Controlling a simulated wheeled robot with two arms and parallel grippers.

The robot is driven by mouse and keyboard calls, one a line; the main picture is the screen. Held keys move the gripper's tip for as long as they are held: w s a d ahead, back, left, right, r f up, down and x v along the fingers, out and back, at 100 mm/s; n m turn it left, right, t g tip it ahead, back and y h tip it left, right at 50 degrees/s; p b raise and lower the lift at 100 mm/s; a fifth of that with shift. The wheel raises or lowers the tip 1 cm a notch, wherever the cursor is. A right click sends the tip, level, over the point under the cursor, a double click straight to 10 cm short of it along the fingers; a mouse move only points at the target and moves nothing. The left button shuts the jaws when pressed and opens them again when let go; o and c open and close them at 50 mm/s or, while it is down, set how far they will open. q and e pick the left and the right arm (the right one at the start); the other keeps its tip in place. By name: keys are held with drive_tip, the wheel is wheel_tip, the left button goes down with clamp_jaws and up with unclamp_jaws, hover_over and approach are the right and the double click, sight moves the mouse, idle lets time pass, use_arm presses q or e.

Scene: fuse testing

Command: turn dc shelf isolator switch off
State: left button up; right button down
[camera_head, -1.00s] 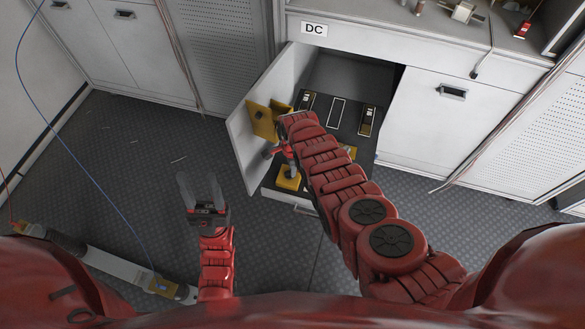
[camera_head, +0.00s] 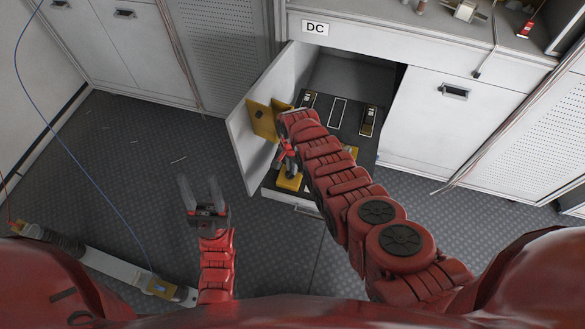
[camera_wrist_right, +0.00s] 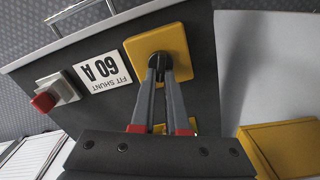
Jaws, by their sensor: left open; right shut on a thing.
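The DC shelf (camera_head: 313,196) is pulled out of the open cabinet under the DC label. Near its front edge is a yellow square plate (camera_head: 289,184), seen in the right wrist view (camera_wrist_right: 174,42) with a black switch knob (camera_wrist_right: 158,61) at its middle. My right gripper (camera_wrist_right: 160,68) is shut on this knob, its fingers hiding part of it; in the head view the right gripper (camera_head: 289,168) is above the plate, partly hidden by my arm. My left gripper (camera_head: 199,182) is open and empty above the floor, left of the cabinet door.
The open cabinet door (camera_head: 241,125) stands left of the shelf, with a yellow panel (camera_head: 262,119) by it. A red knob (camera_wrist_right: 44,102) and a "FIT SHUNT 60 A" label (camera_wrist_right: 103,70) are beside the yellow plate.

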drive_tip(key=shift+w+a+n+b, duration=0.1)
drive_tip(key=shift+n+b, duration=0.05)
drive_tip(key=shift+n, duration=1)
drive_tip(key=shift+a+n+b, duration=0.1)
drive_tip(key=shift+n+b, duration=0.05)
drive_tip(key=shift+n, duration=1)
drive_tip(key=c, duration=0.9)
unclamp_jaws()
